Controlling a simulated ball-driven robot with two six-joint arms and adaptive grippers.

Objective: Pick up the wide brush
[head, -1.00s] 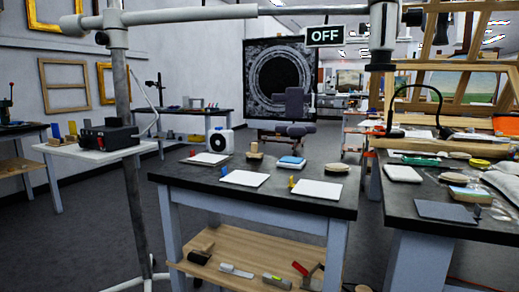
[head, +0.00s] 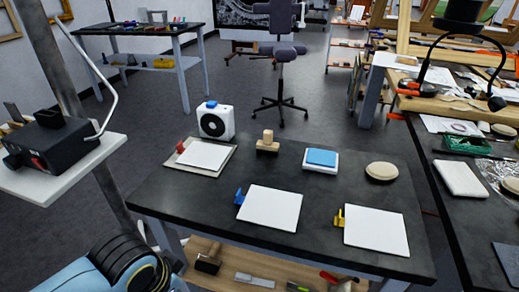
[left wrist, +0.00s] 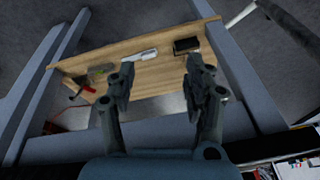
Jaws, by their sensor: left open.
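A dark, block-shaped item with a wooden part, which looks like the wide brush (head: 208,261), lies on the wooden lower shelf (head: 231,268) under the dark worktable, near its left end. It also shows in the left wrist view (left wrist: 186,45), on the shelf near the edge. My left gripper (left wrist: 157,80) is open and empty, its two fingers pointing toward the shelf. In that picture the brush is just beyond the right fingertip, apart from it as far as I can tell. Only my left arm link shows at the lower left of the head view.
A pale-handled tool (head: 255,280) lies beside the brush, with red-handled tools further right. Table legs (left wrist: 50,85) flank the shelf. A stand with a white tray (head: 50,190) is left.

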